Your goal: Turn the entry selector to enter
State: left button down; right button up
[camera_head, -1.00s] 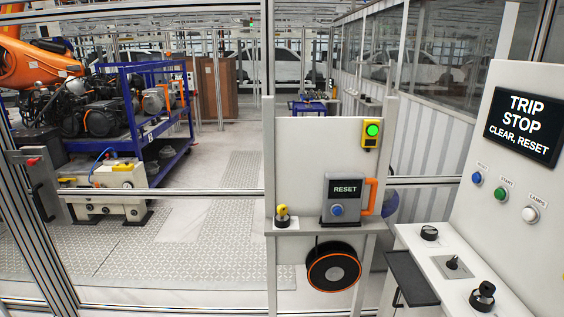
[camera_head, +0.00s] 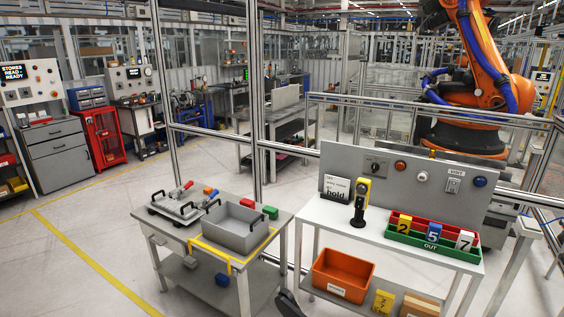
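A grey panel (camera_head: 415,180) stands upright at the back of a white table on the right. On its upper left is a dark knob on a plate (camera_head: 376,167), which looks like a rotary selector. Its labels and setting are too small to read, so I cannot tell if it is the entry selector. A white card reading "hold" (camera_head: 336,190) is at the panel's left end. A yellow and black handheld device (camera_head: 361,200) stands upright in front of the panel. Neither of my grippers is in view.
The white table (camera_head: 340,222) holds red and green trays (camera_head: 432,250) with numbered tags 2, 5, 7. An orange bin (camera_head: 342,275) sits below. A cart (camera_head: 190,245) with a grey tray stands left. Fence posts (camera_head: 258,100) and an orange robot arm (camera_head: 485,70) are behind. Open floor lies left.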

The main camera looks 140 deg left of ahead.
aim_at(375, 167)
jog(key=u, duration=3.9)
jog(key=i, duration=0.15)
